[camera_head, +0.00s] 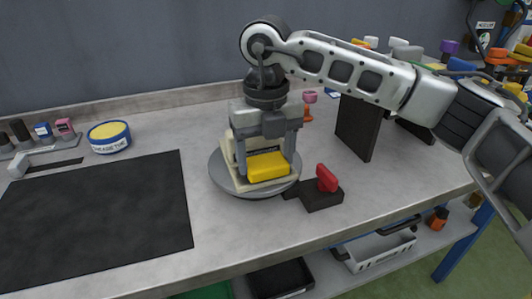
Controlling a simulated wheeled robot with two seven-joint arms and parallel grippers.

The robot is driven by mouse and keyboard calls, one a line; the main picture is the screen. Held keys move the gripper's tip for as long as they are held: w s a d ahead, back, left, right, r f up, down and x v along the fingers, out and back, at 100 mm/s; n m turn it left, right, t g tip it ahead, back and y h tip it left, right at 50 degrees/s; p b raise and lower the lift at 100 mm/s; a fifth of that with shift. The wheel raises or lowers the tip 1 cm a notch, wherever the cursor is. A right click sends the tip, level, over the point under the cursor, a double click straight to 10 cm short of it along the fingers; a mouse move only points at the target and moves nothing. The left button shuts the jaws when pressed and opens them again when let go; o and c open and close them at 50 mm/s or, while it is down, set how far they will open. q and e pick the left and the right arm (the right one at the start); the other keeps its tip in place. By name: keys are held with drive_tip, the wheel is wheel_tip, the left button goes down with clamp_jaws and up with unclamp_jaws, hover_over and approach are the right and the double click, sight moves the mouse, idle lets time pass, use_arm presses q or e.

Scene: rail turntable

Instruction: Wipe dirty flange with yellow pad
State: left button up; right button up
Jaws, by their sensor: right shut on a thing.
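The yellow pad (268,167) is between the fingertips of my right gripper (265,160), which is shut on it and points down. The pad is low against a cream rail-like piece (257,185) on a round grey turntable (222,178). The cream piece has a flat lower flange and a raised part behind the pad. A dark strip shows just above the pad, partly hidden by the gripper; I cannot tell whether it is dirt. I cannot tell whether the pad touches the flange. My left gripper is not in view.
A dark block with a red handle (327,178) sits against the turntable's right side. A blue and yellow tin (109,137) and a black mat (100,215) lie to the left. Dark upright plates (354,128) stand to the right. The bench front is clear.

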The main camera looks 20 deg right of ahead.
drive_tip(key=shift+f+b, duration=0.4)
drive_tip(key=shift+f, duration=0.15)
drive_tip(key=shift+d+r, duration=0.1)
drive_tip(key=shift+w+d+r, duration=0.1)
drive_tip(key=shift+d, duration=0.8)
drive_tip(key=shift+d, duration=1.05)
drive_tip(key=shift+a, duration=0.1)
drive_tip(key=shift+a+f, duration=0.25)
drive_tip(key=shift+a, duration=0.7)
